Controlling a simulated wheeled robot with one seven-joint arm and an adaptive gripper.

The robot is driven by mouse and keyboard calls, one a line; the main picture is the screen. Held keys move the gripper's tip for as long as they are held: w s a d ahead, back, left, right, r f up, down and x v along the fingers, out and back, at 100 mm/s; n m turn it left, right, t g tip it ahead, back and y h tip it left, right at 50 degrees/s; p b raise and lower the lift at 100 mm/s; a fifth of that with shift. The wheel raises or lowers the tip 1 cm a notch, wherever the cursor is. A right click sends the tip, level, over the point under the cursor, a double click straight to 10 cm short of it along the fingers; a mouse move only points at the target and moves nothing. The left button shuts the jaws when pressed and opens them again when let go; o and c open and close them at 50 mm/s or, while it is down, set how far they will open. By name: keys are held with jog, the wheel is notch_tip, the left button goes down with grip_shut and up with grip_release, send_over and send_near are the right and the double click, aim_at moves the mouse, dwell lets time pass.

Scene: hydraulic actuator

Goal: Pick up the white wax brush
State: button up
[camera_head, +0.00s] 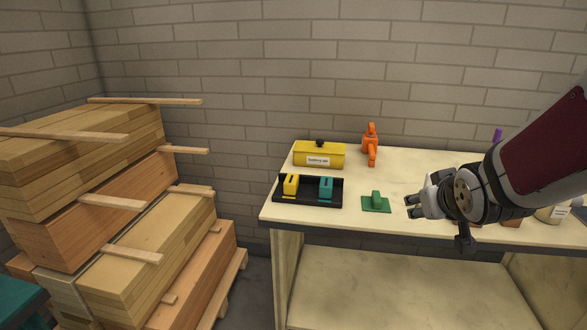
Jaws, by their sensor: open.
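I cannot make out a white wax brush in the head view. Part of the table is hidden behind my arm.
The pale table (400,169) holds a black tray (308,203) with yellow and teal pieces, a yellow box (319,155) and an orange tool (370,145). A cream container (551,214) is at right. Stacked timber (120,220) stands left.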

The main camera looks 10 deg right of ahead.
jog(key=w+d+f+t+b, duration=0.4)
jog(key=w+d+f+b, duration=0.2)
jog(key=w+f, duration=0.15)
jog(key=m+t+b, duration=0.2)
jog(key=t+b, duration=0.1)
jog(key=t, duration=0.1)
send_near(429, 183)
jog(key=shift+m+h, duration=0.3)
jog(key=x, duration=0.2)
jog(key=b+x, duration=0.1)
jog(key=x, duration=0.3)
jog(key=shift+a+f, duration=0.1)
jog(key=shift+f, duration=0.3)
jog(key=shift+d+b+x, duration=0.15)
jog(key=shift+b+x, duration=0.3)
jog(key=shift+x, duration=0.85)
jog(key=shift+d+b+x, duration=0.1)
jog(key=shift+b+x, duration=0.3)
jog(key=shift+x, duration=0.9)
jog(key=shift+c, duration=0.6)
grip_shut()
